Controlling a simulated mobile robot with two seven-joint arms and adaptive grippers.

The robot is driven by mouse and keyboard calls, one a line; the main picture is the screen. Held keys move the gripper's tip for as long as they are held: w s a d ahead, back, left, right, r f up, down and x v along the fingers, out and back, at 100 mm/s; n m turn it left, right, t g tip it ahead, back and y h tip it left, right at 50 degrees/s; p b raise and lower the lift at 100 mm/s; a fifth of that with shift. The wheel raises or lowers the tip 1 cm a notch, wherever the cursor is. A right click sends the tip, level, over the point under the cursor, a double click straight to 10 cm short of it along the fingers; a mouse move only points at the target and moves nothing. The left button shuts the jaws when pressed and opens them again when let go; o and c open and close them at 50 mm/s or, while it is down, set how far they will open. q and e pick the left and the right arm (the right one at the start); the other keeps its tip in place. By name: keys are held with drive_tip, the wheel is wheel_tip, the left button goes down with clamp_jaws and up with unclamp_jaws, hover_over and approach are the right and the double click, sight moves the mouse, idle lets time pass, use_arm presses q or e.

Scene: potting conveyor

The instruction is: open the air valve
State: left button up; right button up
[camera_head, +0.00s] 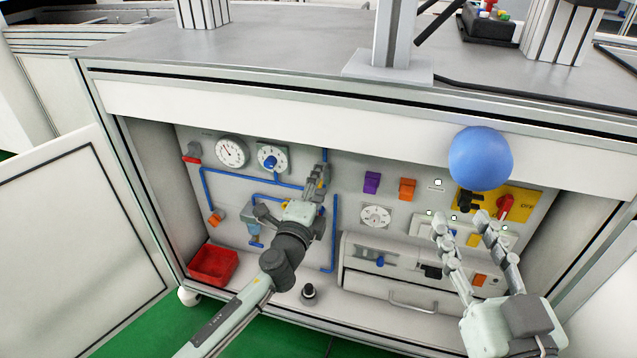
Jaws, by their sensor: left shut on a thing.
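Blue air pipes (240,177) run across the grey back panel inside the open cabinet. My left gripper (319,172) reaches to the panel where the pipe comes down from above. It is shut on a small valve part on that pipe; fingers hide the part, so I cannot tell its handle position. A red-handled fitting (192,158) is at the far left. My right gripper (461,217) is open and empty before the right half of the panel.
A blue ball (480,158) shows by the cabinet's upper edge, above my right gripper. A red switch (506,207) sits on a yellow plate at right. A red bin (212,266) and black knob (309,292) are on the cabinet floor. An open door (80,230) stands left.

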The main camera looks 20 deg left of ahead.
idle(0.3)
use_arm(q)
drive_tip(key=o, duration=1.2)
drive_tip(key=shift+c, duration=0.2)
drive_tip(key=shift+s, duration=0.25)
drive_tip(key=s, duration=1.1)
drive_tip(key=shift+s+a, duration=0.2)
drive_tip(key=shift+s, duration=0.05)
